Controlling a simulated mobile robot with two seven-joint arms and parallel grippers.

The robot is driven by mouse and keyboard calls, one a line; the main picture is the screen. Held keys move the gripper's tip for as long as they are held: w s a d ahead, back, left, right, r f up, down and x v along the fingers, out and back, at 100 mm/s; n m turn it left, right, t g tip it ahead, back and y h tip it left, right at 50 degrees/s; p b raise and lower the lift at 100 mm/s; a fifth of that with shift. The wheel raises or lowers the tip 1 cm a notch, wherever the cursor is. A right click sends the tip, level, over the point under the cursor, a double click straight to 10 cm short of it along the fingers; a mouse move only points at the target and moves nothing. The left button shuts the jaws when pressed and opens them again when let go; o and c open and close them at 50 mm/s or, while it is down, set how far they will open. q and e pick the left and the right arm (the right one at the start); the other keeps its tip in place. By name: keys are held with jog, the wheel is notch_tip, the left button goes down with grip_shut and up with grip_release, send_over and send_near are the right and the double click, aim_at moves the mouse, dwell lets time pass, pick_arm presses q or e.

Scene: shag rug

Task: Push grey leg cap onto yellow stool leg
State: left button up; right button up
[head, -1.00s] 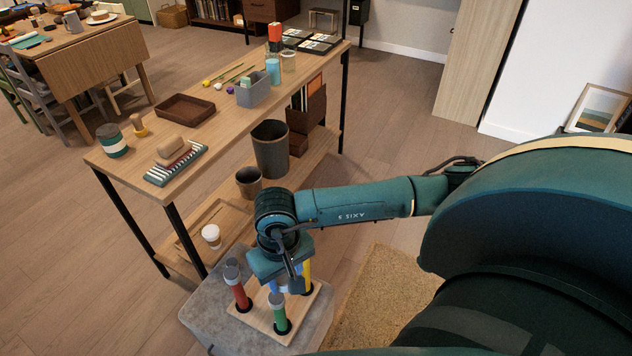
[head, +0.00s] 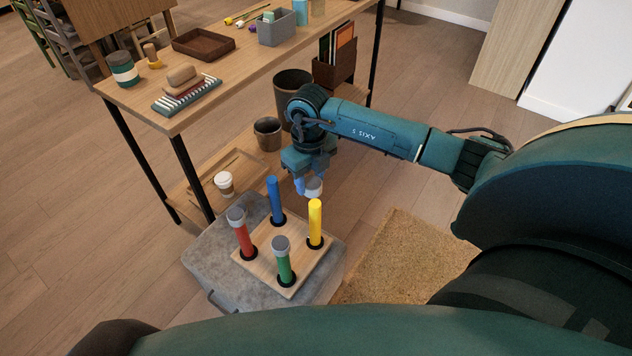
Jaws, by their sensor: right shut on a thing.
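The stool is a wooden block (head: 263,270) with upright coloured legs. The yellow leg (head: 315,225) and the blue leg (head: 275,200) have bare tops. The red leg (head: 243,240) and the green leg (head: 284,267) wear grey caps. My right gripper (head: 307,187) points down, shut on a grey leg cap (head: 314,187). The cap shows just above the yellow leg's top in the picture. I cannot tell whether it is directly over the leg or behind it. The fingers are partly hidden. My left gripper is not in view.
The block rests on a grey stone-like top (head: 205,262). A wooden shelf table (head: 215,100) stands behind it, with a white cup (head: 224,183) and a dark bin (head: 292,92) on its lower shelf. A tan rug (head: 400,260) lies to the right.

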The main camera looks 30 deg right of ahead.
pick_arm(q)
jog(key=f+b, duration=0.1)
jog(key=b, duration=0.2)
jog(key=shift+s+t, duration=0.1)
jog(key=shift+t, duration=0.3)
pick_arm(e)
jog(key=w+d+f+m, duration=0.1)
jog(key=m, duration=0.3)
jog(key=d+f+m, duration=0.1)
jog(key=m, duration=0.4)
jog(key=w+d+f+m, duration=0.1)
jog(key=m, duration=0.3)
jog(key=shift+w+d+f+m, duration=0.1)
jog(key=shift+w+d+m, duration=0.05)
jog(key=shift+w+m, duration=0.2)
